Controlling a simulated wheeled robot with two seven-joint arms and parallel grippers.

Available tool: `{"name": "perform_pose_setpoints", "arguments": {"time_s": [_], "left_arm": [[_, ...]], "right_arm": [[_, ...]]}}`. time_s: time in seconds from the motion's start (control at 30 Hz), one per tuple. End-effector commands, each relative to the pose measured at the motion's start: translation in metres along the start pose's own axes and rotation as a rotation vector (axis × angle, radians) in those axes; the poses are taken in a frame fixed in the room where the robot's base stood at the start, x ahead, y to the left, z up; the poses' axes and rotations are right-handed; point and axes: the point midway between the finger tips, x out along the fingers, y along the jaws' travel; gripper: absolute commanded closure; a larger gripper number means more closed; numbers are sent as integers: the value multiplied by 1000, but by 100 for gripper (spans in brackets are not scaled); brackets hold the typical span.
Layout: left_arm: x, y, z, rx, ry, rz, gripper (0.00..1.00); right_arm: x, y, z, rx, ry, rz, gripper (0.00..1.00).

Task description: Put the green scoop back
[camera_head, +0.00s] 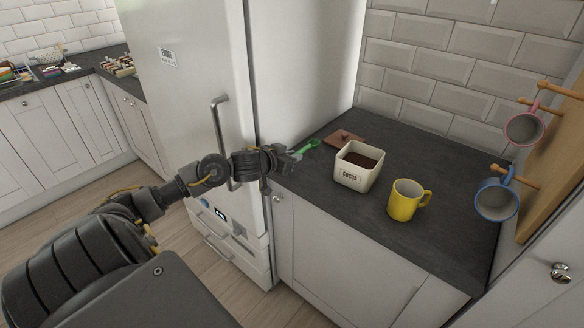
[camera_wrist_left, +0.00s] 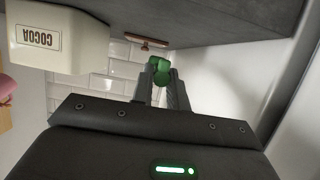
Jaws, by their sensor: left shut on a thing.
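The green scoop (camera_head: 308,146) is held by my left gripper (camera_head: 294,158), above the left end of the slate worktop near the fridge. In the left wrist view the fingers (camera_wrist_left: 163,88) are shut on the green scoop (camera_wrist_left: 159,69); only part of it shows there. A cream canister labelled COCOA (camera_head: 352,178) stands open to the right of the gripper, with dark brown powder inside. It also shows upside down in the left wrist view (camera_wrist_left: 75,45). My right gripper is not in view.
A brown lid (camera_head: 341,138) lies behind the canister. A yellow mug (camera_head: 404,201) stands to its right. A pink mug (camera_head: 523,128) and a blue mug (camera_head: 494,203) hang on a wooden rack at the right. The fridge (camera_head: 195,90) borders the worktop (camera_head: 440,255) on the left.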

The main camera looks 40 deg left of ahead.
Motion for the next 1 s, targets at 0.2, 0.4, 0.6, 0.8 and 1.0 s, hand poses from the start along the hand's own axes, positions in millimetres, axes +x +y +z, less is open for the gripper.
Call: {"name": "perform_pose_setpoints", "arguments": {"time_s": [0.2,0.4,0.6,0.8,1.0], "left_arm": [[3,-2,2,-1,0,0,100],[15,-5,23,-2,-4,0,100],[20,-5,35,0,1,0,100],[20,-5,35,0,0,0,100],[20,-5,37,0,0,0,68]], "right_arm": [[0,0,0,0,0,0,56],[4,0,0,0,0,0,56],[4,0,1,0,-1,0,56],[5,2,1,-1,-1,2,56],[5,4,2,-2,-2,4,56]]}}
